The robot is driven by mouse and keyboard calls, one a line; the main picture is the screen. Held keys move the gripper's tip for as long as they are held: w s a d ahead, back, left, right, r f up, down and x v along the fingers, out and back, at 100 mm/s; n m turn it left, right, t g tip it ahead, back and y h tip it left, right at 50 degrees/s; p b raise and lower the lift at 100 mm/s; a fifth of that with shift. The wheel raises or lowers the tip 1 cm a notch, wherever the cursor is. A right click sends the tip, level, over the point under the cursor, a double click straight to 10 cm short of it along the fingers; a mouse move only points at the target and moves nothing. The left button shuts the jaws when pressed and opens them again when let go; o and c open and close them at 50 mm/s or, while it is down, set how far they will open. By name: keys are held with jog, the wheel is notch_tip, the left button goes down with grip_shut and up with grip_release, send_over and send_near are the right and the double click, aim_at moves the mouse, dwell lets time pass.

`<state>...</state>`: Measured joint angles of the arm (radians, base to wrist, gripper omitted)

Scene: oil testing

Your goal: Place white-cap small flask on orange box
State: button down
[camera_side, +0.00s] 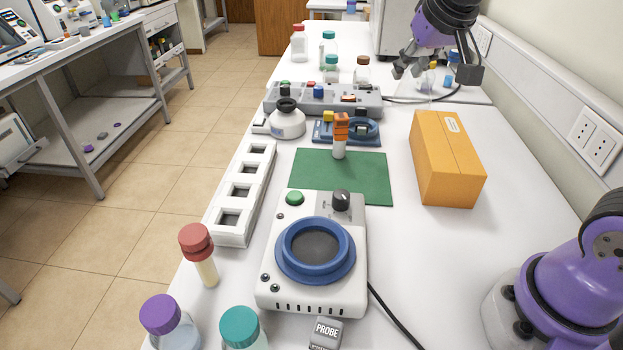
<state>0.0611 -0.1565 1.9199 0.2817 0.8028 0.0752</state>
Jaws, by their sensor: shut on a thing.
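The orange box (445,160) stands on the right half of the white table, with a bare top and a small white label. My gripper (416,70) is at the far right end of the table, beyond the box and apart from it. It points down among small flasks there and is shut on a small pale flask (424,82), apparently the white-cap one. The flask is small and partly covered by my fingers, so its cap is hard to make out. I cannot tell whether it still touches the surface beneath.
Small flasks with yellow and blue caps (448,82) stand close to my gripper. A white device with a blue ring (289,258) stands in front. Table right of the box is clear.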

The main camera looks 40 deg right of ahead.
jog(key=shift+m, duration=0.5)
jog(key=shift+s+d+f, duration=0.3)
jog(key=shift+d+f, duration=1.4)
jog(key=shift+d, duration=0.6)
jog(key=shift+s+d+f, duration=0.35)
jog(key=shift+d+f, duration=1.35)
jog(key=shift+d, duration=0.55)
jog(key=shift+s+d+f, duration=0.3)
jog(key=shift+d+f, duration=1.4)
jog(key=shift+d, duration=0.6)
jog(key=shift+f, duration=0.15)
jog(key=c, duration=0.6)
grip_release()
jog(key=shift+c, duration=0.2)
